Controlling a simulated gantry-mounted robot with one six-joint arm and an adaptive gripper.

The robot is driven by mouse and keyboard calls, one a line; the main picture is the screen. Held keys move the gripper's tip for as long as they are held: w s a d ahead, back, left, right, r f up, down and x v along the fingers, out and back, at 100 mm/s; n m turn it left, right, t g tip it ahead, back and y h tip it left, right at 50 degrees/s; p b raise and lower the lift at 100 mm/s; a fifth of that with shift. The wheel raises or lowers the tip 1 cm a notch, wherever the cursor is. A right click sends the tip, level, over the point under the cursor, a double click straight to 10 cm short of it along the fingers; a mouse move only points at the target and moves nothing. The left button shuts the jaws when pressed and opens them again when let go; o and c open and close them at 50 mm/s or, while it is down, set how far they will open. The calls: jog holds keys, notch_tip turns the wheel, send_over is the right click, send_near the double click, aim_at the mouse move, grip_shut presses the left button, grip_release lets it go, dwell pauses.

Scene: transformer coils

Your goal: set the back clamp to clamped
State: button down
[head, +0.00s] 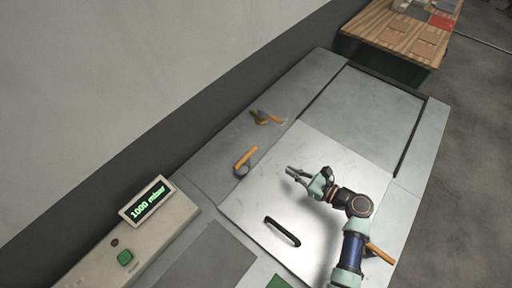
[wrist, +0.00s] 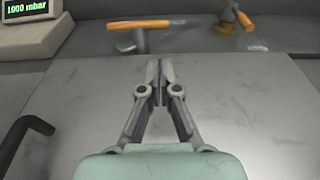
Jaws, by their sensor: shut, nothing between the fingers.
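An orange-handled clamp (head: 245,158) stands at the wall-side edge of the bright metal plate. In the wrist view its handle (wrist: 146,24) lies nearly level on a short grey post. A second orange-handled clamp (head: 264,118) sits farther along that edge, and it also shows at the upper right of the wrist view (wrist: 236,18). A third orange handle (head: 381,254) is on the opposite side, partly behind my arm. I cannot tell from a label which is the back clamp. My gripper (head: 289,172) is shut and empty over the plate, its fingertips (wrist: 160,72) pointing toward the first clamp, apart from it.
A black bar handle (head: 283,231) stands on the plate (head: 320,150), left of my gripper in the wrist view (wrist: 22,138). A display reading 1000 mbar (head: 147,200) and a green button (head: 125,258) are at lower left. A wooden table (head: 385,32) stands beyond.

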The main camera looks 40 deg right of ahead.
aim_at(254, 151)
jog(key=shift+s+a, duration=0.2)
jog(key=shift+s, duration=0.05)
jog(key=b+x, duration=0.4)
jog(key=x, duration=0.9)
jog(key=shift+w+d+f, duration=0.1)
jog(key=shift+w, duration=0.55)
